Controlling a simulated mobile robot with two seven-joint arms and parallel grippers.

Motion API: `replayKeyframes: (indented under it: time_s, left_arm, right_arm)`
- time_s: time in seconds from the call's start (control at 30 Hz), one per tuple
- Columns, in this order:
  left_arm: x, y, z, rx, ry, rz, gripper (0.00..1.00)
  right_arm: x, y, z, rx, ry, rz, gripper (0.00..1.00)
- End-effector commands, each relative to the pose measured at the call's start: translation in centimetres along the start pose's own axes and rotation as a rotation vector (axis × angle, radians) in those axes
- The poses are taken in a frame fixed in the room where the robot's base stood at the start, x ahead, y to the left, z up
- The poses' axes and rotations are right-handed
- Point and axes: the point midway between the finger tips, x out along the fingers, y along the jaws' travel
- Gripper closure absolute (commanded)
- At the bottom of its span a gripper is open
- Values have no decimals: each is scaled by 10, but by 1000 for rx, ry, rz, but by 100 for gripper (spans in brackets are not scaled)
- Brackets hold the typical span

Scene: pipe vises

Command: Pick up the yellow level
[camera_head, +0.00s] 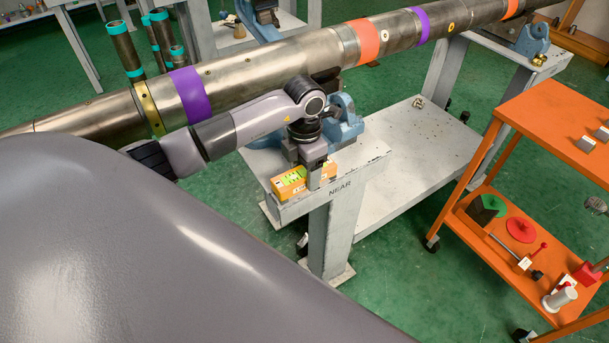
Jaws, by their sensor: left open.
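The yellow level (290,184), yellow-orange with a green vial area, lies on the near end of a grey bench top (375,158), above the word NEAR. My left gripper (314,176) points down at the level's right half, with a finger in front of it. The left gripper is open. Its far finger is hidden, and I cannot tell whether the fingers touch the level. My right gripper is not in view.
A long steel pipe (260,75) with purple and orange bands runs across above the bench. A blue vise (347,123) stands just behind the level. An orange cart (560,115) with tools stands at right, with green floor between.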

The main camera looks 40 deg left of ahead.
Motion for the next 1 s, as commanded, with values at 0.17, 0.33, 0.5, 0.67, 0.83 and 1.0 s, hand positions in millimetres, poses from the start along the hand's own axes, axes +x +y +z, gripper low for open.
replayKeyframes:
  time_s: [0.17, 0.33, 0.5, 0.67, 0.83, 1.0]
  left_arm:
    - [17, 0, 0, -1, -1, -1, 36]
    - [18, 0, 0, 0, -2, -1, 36]
    - [18, 0, 0, 0, -2, -1, 72]
    - [16, 0, 0, 0, -4, 0, 99]
    - [15, 0, 1, 0, -5, 0, 99]
    - [4, 1, 1, 0, -7, 2, 99]
  right_arm:
    - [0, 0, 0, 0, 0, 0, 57]
    - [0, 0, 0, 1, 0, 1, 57]
    - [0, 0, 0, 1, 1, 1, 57]
    - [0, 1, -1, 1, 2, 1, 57]
    - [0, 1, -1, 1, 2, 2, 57]
    - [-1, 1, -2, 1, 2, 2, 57]
